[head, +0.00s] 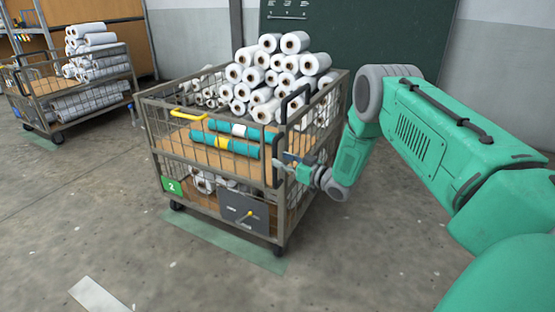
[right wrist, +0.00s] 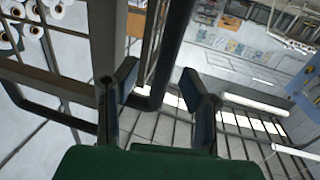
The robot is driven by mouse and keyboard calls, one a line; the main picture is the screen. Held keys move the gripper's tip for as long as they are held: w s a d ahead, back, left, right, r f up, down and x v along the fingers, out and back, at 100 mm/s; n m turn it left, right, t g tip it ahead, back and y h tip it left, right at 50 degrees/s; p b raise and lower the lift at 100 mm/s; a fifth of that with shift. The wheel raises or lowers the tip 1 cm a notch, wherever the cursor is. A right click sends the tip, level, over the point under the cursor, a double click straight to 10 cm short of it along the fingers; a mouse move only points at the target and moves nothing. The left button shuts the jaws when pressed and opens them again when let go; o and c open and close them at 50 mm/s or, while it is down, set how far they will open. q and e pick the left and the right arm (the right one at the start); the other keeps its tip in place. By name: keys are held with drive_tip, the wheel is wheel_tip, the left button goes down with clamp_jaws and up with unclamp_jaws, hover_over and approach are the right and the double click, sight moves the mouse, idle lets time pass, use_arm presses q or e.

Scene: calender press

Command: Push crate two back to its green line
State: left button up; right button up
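Crate two (head: 172,187), a wire-mesh trolley with a green "2" plate, stands in the middle of the head view, loaded with white rolls. A green strip (head: 225,242) lies on the floor along its front; the front wheels are at or near its back edge. My right gripper (head: 287,166) is at the crate's front right corner, by a dark upright handle (head: 277,160). In the right wrist view the fingers (right wrist: 162,88) are apart, with a dark handle bar (right wrist: 172,50) between or just beyond them; contact cannot be told. My left gripper is out of view.
Another trolley (head: 83,102) with white rolls stands at the back left. A dark green board (head: 385,32) is on the wall behind. The floor in front (head: 190,285) is clear apart from a white floor mark (head: 97,295).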

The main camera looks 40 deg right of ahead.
drive_tip(key=s+d, duration=0.2)
drive_tip(key=s, duration=0.7)
drive_tip(key=shift+d+f, duration=0.25)
drive_tip(key=shift+d, duration=0.1)
